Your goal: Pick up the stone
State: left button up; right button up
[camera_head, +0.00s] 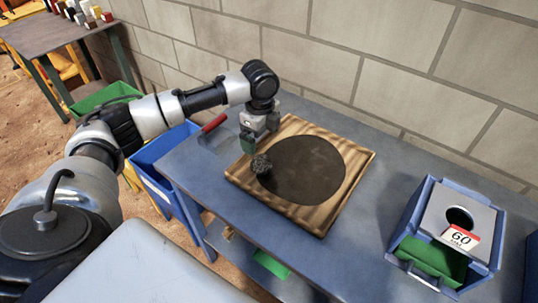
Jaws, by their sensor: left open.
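The stone (261,164) is small, dark grey and rough. It lies at the left edge of a dark round plate (308,172) set on a square wooden board (343,207). The board rests on the blue table. My left gripper (254,149) points down right above the stone, with green-tipped fingers close to it. The gripper is open; the gap between fingers and stone is too small to tell. My right gripper is not in view.
A blue and grey jaw crusher (448,237) with a round top hole and a "60" label stands on the blue table (362,262) at the right. A red-handled tool (214,123) lies left of the board. A blue bin (166,160) stands beside the table. A brick wall runs behind.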

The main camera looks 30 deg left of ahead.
aim_at(261, 158)
pick_arm(q)
jog(key=f, duration=0.2)
jog(key=s+f, duration=0.1)
jog(key=shift+d+f, duration=0.1)
jog(key=shift+f, duration=0.6)
notch_tip(261, 158, down, 5)
jog(key=shift+w+p, duration=0.15)
jog(key=shift+p, duration=0.2)
jog(key=shift+f, duration=0.25)
jog(key=c, duration=1.1)
jog(key=shift+r, duration=0.1)
jog(key=shift+c, duration=0.6)
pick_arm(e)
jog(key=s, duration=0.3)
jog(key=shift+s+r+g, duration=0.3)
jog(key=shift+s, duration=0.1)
